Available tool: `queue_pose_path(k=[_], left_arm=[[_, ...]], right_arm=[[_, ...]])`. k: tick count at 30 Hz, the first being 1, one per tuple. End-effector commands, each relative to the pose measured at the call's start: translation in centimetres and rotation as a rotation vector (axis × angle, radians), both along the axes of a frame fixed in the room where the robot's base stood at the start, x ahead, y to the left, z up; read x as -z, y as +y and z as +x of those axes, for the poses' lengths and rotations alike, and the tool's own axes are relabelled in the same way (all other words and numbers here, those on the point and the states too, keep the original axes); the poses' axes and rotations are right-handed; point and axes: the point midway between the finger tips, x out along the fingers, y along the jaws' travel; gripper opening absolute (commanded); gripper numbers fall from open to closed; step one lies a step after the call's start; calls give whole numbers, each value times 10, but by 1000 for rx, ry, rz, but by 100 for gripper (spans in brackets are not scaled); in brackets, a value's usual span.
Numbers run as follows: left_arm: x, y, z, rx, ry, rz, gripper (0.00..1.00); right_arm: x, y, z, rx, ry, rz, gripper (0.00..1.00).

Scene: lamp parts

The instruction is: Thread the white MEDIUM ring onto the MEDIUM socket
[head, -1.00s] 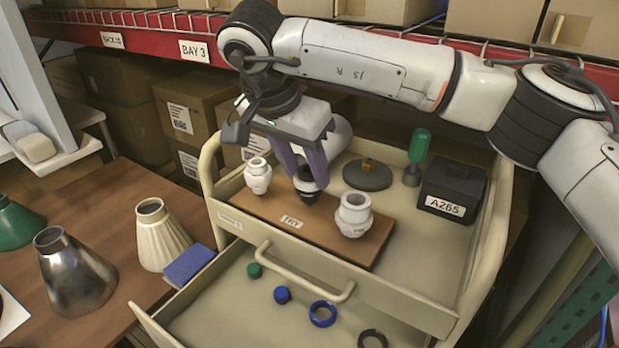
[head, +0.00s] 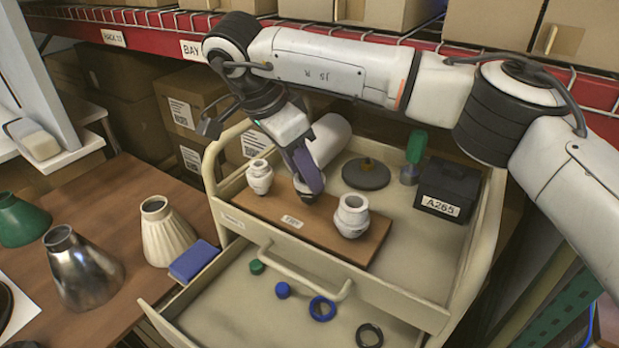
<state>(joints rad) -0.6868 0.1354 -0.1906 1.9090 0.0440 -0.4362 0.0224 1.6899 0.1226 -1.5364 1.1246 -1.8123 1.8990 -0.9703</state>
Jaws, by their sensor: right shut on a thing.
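The MEDIUM socket (head: 304,195) is the dark middle one of three sockets on a brown wooden board (head: 341,249). It stands upright between a smaller white socket and a larger white one. My right gripper (head: 311,180) points down over it, its purple-grey fingers closed around its upper part. The fingers hide most of what they grip. I see no loose white MEDIUM ring elsewhere, and its seating on the socket cannot be made out. My left gripper is not in view.
The white small socket (head: 260,177) and white large socket (head: 352,216) stand close on either side. A black A265 box (head: 450,190), green-topped tool (head: 415,158) and dark disc (head: 366,174) lie to the right. The open drawer holds a blue ring (head: 322,309) and black ring (head: 369,336).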

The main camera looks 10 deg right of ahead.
Motion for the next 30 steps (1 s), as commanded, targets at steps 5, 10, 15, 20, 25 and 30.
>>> queue_pose_path(k=[5,10,15,20,25,30], left_arm=[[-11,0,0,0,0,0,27],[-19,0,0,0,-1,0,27],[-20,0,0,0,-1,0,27],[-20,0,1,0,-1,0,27],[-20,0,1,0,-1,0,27],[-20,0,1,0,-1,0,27]], right_arm=[[5,2,-1,97,16,1,13],[5,2,0,181,14,1,13],[7,2,0,217,13,2,13],[7,2,0,217,14,3,13],[8,3,1,248,13,3,13],[8,3,3,445,13,3,13]])
